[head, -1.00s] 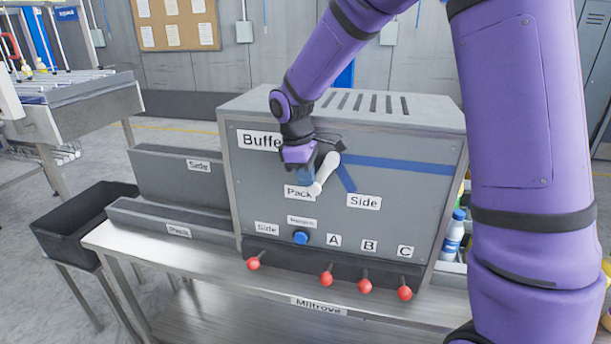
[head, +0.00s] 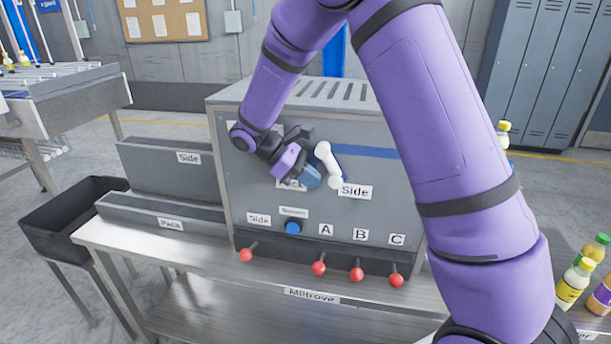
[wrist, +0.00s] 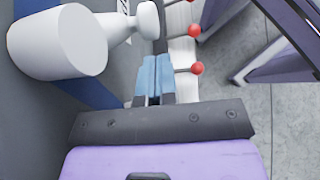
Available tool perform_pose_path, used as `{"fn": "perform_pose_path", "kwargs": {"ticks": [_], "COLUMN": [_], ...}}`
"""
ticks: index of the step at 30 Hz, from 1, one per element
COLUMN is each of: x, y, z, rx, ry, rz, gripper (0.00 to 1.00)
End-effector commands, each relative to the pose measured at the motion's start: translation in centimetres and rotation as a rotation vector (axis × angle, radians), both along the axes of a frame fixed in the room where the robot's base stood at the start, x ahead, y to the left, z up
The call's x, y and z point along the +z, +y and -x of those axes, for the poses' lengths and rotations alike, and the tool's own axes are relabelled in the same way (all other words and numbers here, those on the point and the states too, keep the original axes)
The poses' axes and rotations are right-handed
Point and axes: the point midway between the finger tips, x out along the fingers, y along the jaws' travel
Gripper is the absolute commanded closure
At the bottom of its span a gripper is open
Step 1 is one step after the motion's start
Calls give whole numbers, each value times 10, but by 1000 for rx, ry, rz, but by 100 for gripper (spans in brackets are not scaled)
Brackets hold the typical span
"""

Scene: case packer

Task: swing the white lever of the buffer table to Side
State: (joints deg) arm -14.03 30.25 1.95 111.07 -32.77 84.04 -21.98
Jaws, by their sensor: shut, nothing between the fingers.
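The white lever (head: 328,163) is on the front of the grey buffer table box (head: 350,120). It slants down to the right, its lower end by the upper left of the Side label (head: 356,191). My gripper (head: 311,178) is just left of the lever, over the Pack label, which it partly hides. In the wrist view the blue fingertips (wrist: 155,78) are together with nothing between them, and the lever's white knob (wrist: 147,20) is ahead of them. I cannot tell whether the fingers touch the lever.
Red-knobbed levers (head: 319,268) stick out below the panel, under the A, B and C labels. A blue button (head: 293,227) sits above them. A black bin (head: 60,220) stands at the left. Bottles (head: 575,280) stand at the right.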

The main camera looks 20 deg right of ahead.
Motion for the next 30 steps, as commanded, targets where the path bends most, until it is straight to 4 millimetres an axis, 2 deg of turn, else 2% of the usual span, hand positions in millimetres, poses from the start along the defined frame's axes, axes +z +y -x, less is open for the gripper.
{"fn": "perform_pose_path", "kwargs": {"ticks": [5, 30], "x": [-2, -3], "y": [-5, -12], "z": [4, 8], "rx": [0, -1], "ry": [62, 56], "rz": [85, 78], "gripper": [100, 100]}}
